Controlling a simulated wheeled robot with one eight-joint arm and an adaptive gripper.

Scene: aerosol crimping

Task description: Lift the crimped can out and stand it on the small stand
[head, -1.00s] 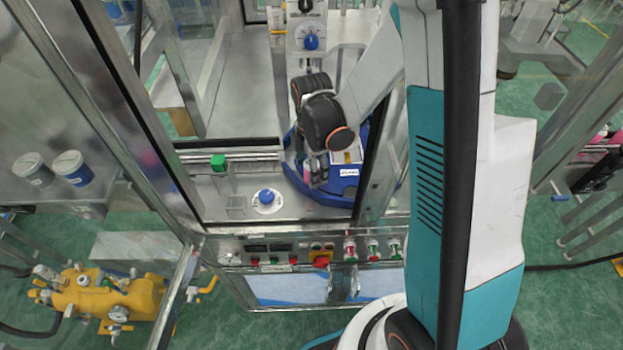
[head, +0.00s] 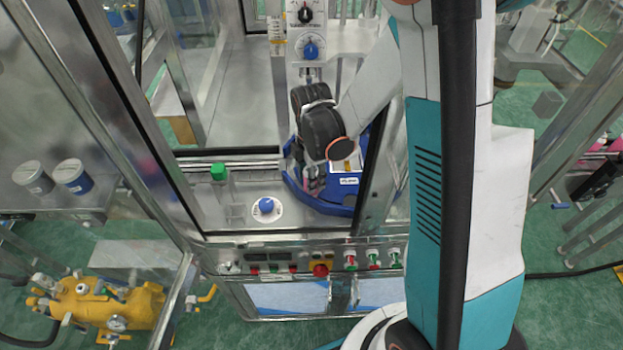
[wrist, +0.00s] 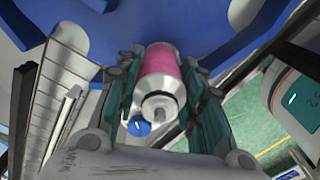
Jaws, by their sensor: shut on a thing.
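A can with a pink body and a pale metal top (wrist: 161,68) lies between the fingers of my gripper (wrist: 160,92) in the wrist view. The green finger pads sit on both sides of it, and my gripper is shut on it. In the head view my gripper (head: 314,182) is low inside the machine's opening, over the blue rounded base (head: 345,200). My wrist hides most of the can there, so its height above the base cannot be told. I cannot clearly pick out the small stand.
A clear block with a green cap (head: 218,172) and a blue knob on a white disc (head: 266,206) are left of my gripper. The crimping head with a blue knob (head: 310,50) is behind it. A metal door post (head: 372,185) stands close on the right. Front-panel buttons (head: 320,269) lie below.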

